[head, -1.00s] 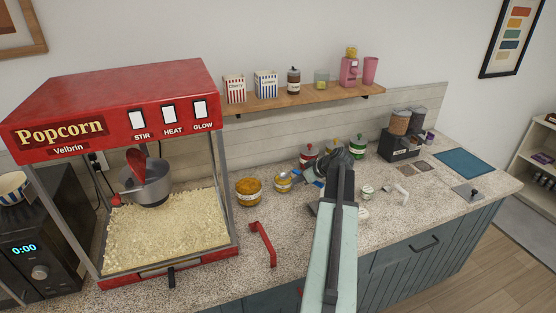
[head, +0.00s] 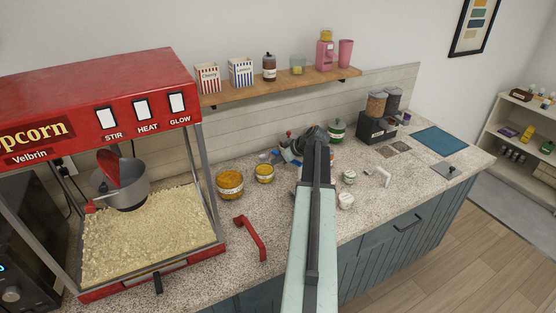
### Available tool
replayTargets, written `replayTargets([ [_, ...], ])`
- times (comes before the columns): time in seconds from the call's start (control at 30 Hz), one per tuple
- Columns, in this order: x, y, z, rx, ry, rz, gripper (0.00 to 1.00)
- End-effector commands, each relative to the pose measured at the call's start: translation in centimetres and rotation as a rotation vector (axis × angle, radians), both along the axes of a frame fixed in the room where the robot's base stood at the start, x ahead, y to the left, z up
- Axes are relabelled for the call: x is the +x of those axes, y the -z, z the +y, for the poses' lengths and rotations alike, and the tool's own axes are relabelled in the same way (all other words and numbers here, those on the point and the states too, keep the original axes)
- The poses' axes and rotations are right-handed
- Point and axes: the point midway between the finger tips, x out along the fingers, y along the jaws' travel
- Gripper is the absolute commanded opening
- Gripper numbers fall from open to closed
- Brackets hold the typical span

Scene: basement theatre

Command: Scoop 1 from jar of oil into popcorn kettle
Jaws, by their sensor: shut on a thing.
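The popcorn kettle (head: 128,191) is a steel pot hanging inside the red popcorn machine, with its red lid (head: 108,166) tilted up. Two labelled jars stand on the counter right of the machine: a larger jar with orange contents (head: 230,184) and a smaller jar with yellow contents (head: 264,173). Their labels are too small to read, so I cannot tell which holds oil. My gripper (head: 293,148) is behind and right of the smaller jar, partly hidden by my arm. It is shut on a blue-handled scoop (head: 276,157), whose bowl is hard to make out.
Popcorn fills the machine floor (head: 150,240). A red bar-shaped handle (head: 251,238) lies on the counter in front of the jars. A green-lidded jar (head: 337,130), small white pots (head: 346,200) and a dispenser (head: 377,127) stand to the right. A shelf (head: 285,84) hangs above.

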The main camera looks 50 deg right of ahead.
Motion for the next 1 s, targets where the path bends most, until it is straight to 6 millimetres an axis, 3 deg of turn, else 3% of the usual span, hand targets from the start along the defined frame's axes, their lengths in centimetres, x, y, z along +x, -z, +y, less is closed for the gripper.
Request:
replayTargets([
  [1.0,0.2,3.7,0.2,0.0,-0.003,0.0,0.0],
])
